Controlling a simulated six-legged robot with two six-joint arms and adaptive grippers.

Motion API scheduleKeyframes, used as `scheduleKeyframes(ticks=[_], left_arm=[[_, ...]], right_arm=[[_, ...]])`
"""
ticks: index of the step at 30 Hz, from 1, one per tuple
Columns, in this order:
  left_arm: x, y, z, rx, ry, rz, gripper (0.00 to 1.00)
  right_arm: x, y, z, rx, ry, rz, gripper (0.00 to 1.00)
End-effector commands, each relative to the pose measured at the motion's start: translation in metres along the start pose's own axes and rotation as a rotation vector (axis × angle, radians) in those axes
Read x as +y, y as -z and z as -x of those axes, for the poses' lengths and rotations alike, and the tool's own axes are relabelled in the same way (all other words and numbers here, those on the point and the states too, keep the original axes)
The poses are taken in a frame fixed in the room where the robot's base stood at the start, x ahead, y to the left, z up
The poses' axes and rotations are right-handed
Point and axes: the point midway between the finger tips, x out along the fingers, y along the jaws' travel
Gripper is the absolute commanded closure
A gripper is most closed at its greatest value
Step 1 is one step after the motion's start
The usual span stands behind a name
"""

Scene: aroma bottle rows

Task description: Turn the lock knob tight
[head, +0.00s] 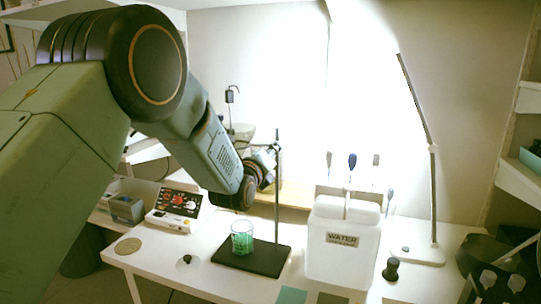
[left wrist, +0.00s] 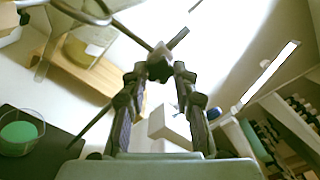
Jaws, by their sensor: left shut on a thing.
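My left gripper (head: 268,166) reaches in from the left to the upright rod (head: 278,190) of a lab stand. In the left wrist view both fingers of the left gripper (left wrist: 160,74) close around a small dark lock knob (left wrist: 159,62) at the clamp block on the rod. The knob is hard to make out in the head view, hidden by the gripper. The stand's black base (head: 268,262) lies on the white table. A glass beaker with green contents (head: 242,240) stands on it, below the clamp. The right gripper is not in view.
A white water tank (head: 343,262) stands right of the stand, with a small black bottle (head: 391,268) and a desk lamp (head: 433,200) beyond.

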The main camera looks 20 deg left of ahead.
Motion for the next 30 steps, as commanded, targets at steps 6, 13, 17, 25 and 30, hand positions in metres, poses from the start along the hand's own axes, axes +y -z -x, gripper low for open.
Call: scheduleKeyframes(ticks=[6,13,17,25,30], left_arm=[[0.0008,0.0008,0.0003,0.002,0.000,-0.191,1.00],[0.0009,0.0006,0.0003,0.002,0.000,-0.349,1.00],[0.0010,0.0005,0.0003,0.002,0.000,-0.412,1.00],[0.0011,0.0004,0.0003,0.002,0.000,-0.481,1.00],[0.0012,0.0003,0.0003,0.002,0.000,-0.492,1.00]], right_arm=[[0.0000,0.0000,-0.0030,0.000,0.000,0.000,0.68],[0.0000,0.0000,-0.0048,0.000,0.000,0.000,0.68],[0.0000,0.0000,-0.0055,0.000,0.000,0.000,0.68],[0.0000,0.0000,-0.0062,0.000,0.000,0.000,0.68],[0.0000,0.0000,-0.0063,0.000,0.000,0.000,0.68]])
